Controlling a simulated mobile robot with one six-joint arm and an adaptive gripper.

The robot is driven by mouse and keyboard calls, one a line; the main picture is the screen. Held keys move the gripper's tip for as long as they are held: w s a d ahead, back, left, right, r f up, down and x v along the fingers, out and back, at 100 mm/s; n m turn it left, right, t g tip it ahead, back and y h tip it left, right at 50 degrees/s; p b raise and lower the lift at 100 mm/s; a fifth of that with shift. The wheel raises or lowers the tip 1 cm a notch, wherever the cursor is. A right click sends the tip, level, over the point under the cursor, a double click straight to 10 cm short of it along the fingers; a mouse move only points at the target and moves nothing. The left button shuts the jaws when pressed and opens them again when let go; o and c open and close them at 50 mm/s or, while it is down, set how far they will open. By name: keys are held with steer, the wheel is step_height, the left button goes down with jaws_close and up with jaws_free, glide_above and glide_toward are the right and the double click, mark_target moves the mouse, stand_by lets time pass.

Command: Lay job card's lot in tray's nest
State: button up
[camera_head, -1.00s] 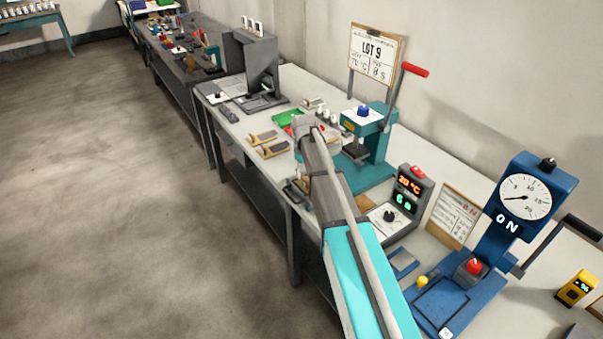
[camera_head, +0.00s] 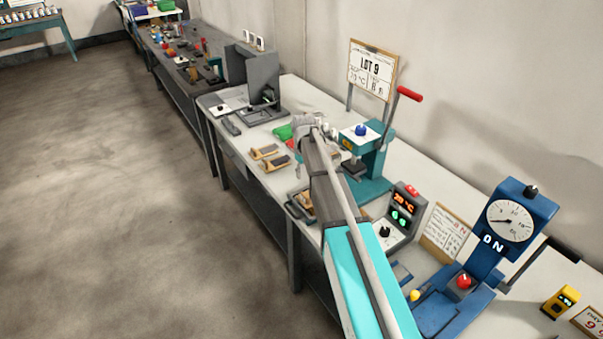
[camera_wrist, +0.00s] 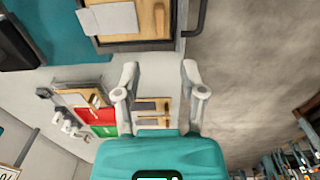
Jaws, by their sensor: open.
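The job card (camera_head: 372,72) reads LOT 9 and stands on a post behind the teal press. A dark-framed tray with a wooden inside lies at the bench's front edge, partly behind my arm (camera_head: 290,208); its rim shows at the top of the wrist view (camera_wrist: 140,46). A pale flat piece (camera_wrist: 110,19) and a wooden part show inside it. Wooden pieces with dark tops (camera_head: 264,152) lie left of my gripper (camera_head: 310,122). In the wrist view my gripper (camera_wrist: 160,72) is open and empty, with light wooden pieces (camera_wrist: 153,112) beyond its fingers. Lot labels are unreadable.
The teal press (camera_head: 370,160) stands right of my gripper. Red (camera_wrist: 92,117) and green (camera_wrist: 104,131) patches lie beside the wooden pieces. A grey cabinet (camera_head: 258,78) stands behind left. The controller (camera_head: 400,212) and blue gauge press (camera_head: 490,240) stand right.

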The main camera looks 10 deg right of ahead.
steer(key=shift+r, duration=0.3)
stand_by(0.5)
steer(key=s+a+m, duration=0.1)
steer(key=s+m, duration=0.3)
steer(key=s, duration=2.3)
steer(key=shift+m, duration=0.3)
